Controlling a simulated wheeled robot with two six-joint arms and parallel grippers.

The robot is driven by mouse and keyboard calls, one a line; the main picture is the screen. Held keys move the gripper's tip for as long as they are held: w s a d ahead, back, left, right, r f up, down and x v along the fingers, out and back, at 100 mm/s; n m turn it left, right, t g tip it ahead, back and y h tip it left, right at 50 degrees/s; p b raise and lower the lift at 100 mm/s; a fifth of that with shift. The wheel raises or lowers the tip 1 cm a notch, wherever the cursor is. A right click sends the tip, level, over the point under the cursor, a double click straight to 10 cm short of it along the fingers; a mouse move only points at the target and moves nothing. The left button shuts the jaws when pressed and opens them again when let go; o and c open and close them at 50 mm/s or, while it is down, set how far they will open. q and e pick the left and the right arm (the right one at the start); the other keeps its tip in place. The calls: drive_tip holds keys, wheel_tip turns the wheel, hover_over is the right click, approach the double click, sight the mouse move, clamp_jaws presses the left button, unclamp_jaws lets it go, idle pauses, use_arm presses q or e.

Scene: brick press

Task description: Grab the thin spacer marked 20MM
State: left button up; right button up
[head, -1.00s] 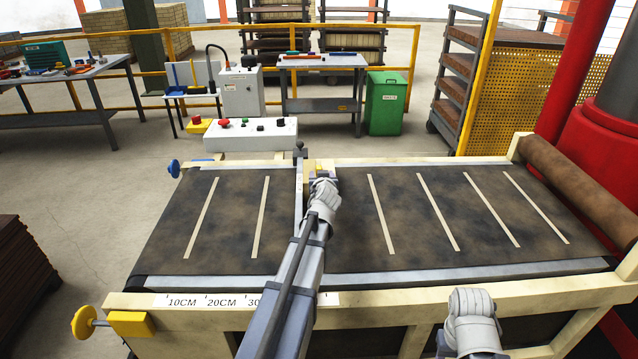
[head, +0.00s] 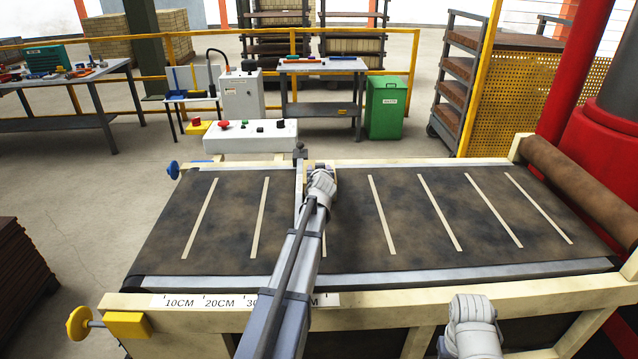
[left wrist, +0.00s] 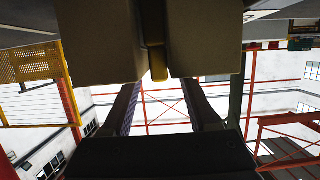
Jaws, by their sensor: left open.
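My left arm reaches over the dark conveyor belt to its far edge. The left gripper (head: 319,172) is at the far rail in the head view, with its fingertips mostly hidden behind my wrist. In the left wrist view, the two broad fingertips (left wrist: 155,50) are open. A narrow yellow piece (left wrist: 156,62) shows in the gap between them, apart from or touching them I cannot tell. No 20MM mark is readable, so I cannot tell whether this is the thin spacer. My right wrist shows at the bottom right of the head view; its gripper is out of view.
The belt (head: 390,200) carries several pale stripes. A dark post (head: 299,165) stands at the far rail just left of the gripper. A control box with buttons (head: 250,137) stands behind. A ruler strip (head: 235,300) and a yellow block (head: 128,325) are at the front.

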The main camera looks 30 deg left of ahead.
use_arm(q)
clamp_jaws()
idle(0.4)
idle(0.9)
